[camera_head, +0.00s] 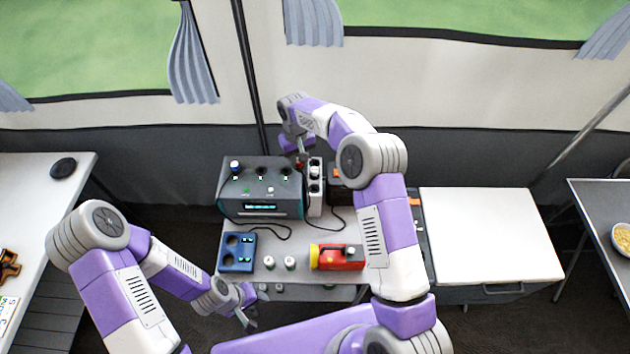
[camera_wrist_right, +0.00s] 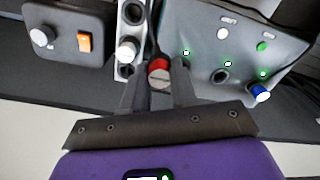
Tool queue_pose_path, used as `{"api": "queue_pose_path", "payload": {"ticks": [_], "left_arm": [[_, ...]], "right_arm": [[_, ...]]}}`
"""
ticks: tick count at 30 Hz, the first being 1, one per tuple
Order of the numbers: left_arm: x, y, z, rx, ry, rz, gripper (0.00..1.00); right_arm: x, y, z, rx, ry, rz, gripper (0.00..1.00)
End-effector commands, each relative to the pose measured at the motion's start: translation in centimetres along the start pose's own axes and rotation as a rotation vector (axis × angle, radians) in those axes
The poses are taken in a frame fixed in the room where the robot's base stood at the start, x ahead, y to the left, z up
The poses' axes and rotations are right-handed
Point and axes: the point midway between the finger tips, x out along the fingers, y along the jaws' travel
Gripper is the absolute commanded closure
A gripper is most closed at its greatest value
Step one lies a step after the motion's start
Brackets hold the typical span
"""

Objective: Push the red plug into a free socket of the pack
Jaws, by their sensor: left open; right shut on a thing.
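The red plug (camera_wrist_right: 158,66) is between the fingers of my right gripper (camera_wrist_right: 158,82) in the right wrist view. In the head view my right gripper (camera_head: 302,158) is over the gap between a grey box with a lit display (camera_head: 286,190), apparently the pack, and a white socket strip (camera_head: 316,200). The box top has dark round sockets, green lights and a blue plug (camera_head: 235,166) in the left socket; the middle and right sockets look empty. The plug appears apart from the sockets; its tip is hidden. My left gripper (camera_head: 247,306) is open and empty near the table's front edge.
A white plug (camera_wrist_right: 127,50) sits in the strip. A dark box with an orange switch (camera_wrist_right: 85,42) stands beside it. A blue block (camera_head: 230,264), two small jars and a red-yellow flashlight (camera_head: 337,257) are in front. Dark cables lie on the table. A white-topped cabinet (camera_head: 487,235) is at right.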

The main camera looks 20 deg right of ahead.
Motion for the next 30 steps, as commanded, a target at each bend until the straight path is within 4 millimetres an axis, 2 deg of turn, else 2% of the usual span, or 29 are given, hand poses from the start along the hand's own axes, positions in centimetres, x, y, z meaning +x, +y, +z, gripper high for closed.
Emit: {"api": "queue_pose_path", "payload": {"ticks": [1,9,21,24,30], "left_arm": [[-0.7,0.3,0.0,0.000,0.000,0.000,0.57],[-2.3,0.9,0.1,0.000,0.000,0.000,0.57],[-3.9,1.5,0.2,0.000,0.000,0.000,0.57],[-2.4,0.9,0.1,0.000,0.000,0.000,0.57],[-1.6,0.6,0.1,0.000,-0.001,0.000,0.57]], "right_arm": [[-0.3,-0.3,-0.6,0.000,-0.001,0.000,1.00],[-0.2,-1.7,-3.1,0.000,0.001,0.001,1.00],[-0.1,-3.0,-5.3,0.001,0.001,0.000,1.00],[1.9,-2.9,-5.2,0.001,-0.001,0.001,1.00],[3.2,-2.9,-5.2,0.001,0.000,0.000,1.00]]}}
